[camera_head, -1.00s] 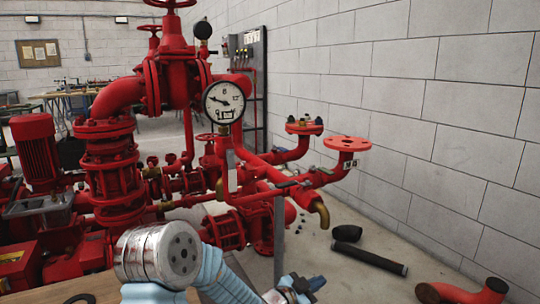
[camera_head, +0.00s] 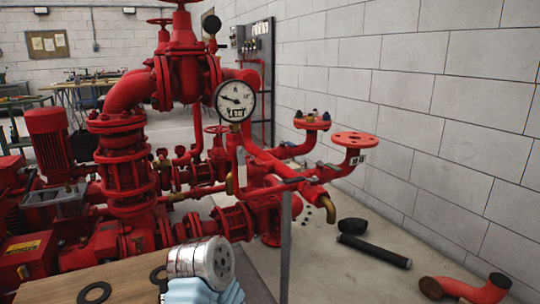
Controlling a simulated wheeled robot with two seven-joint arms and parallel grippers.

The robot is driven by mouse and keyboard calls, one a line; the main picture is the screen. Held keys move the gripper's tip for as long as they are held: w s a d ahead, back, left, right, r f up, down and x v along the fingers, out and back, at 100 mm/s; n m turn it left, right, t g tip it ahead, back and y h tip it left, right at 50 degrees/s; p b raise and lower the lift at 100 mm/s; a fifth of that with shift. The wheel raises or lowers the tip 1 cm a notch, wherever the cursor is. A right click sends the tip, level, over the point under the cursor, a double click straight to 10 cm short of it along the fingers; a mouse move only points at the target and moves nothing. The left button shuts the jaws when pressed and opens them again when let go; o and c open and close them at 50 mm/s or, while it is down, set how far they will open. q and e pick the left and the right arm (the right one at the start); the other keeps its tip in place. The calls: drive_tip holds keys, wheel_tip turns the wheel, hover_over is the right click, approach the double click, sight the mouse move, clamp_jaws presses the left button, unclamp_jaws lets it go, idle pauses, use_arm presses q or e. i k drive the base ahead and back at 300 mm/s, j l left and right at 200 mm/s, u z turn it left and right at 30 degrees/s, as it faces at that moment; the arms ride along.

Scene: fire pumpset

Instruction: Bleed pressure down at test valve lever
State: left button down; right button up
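The red pump set's round white pressure gauge (camera_head: 235,100) stands upright on a red pipe, its needle pointing left and slightly up. Below and right of it, a thin dark lever (camera_head: 292,181) lies across the red test pipework near a downturned brass outlet (camera_head: 326,205); I cannot tell for certain that this is the test valve lever. Neither of my grippers is in view, and nothing of mine touches the lever.
A thin grey post (camera_head: 285,245) rises in front of the pipework. A wooden tabletop (camera_head: 120,285) with black rings (camera_head: 94,293) is at lower left. A black tube (camera_head: 374,250) and a red elbow pipe (camera_head: 465,289) lie on the floor at right. A block wall closes the right side.

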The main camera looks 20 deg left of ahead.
sight(259, 163)
drive_tip(key=i+l+z, duration=0.1)
drive_tip(key=z, duration=0.3)
drive_tip(key=i+l+z, duration=0.1)
drive_tip(key=z, duration=0.35)
drive_tip(key=i+l+z, duration=0.1)
drive_tip(key=i+z, duration=0.5)
drive_tip(key=z, duration=0.2)
drive_tip(key=i+u, duration=0.25)
drive_tip(key=i+l+u, duration=0.2)
drive_tip(key=i, duration=0.15)
drive_tip(key=i+u, duration=0.1)
drive_tip(key=u, duration=0.35)
drive_tip(key=l+u, duration=0.1)
drive_tip(key=u, duration=0.35)
drive_tip(key=i+l+u, duration=0.1)
drive_tip(key=u, duration=0.4)
drive_tip(key=i+l+u, duration=0.1)
drive_tip(key=u, duration=0.35)
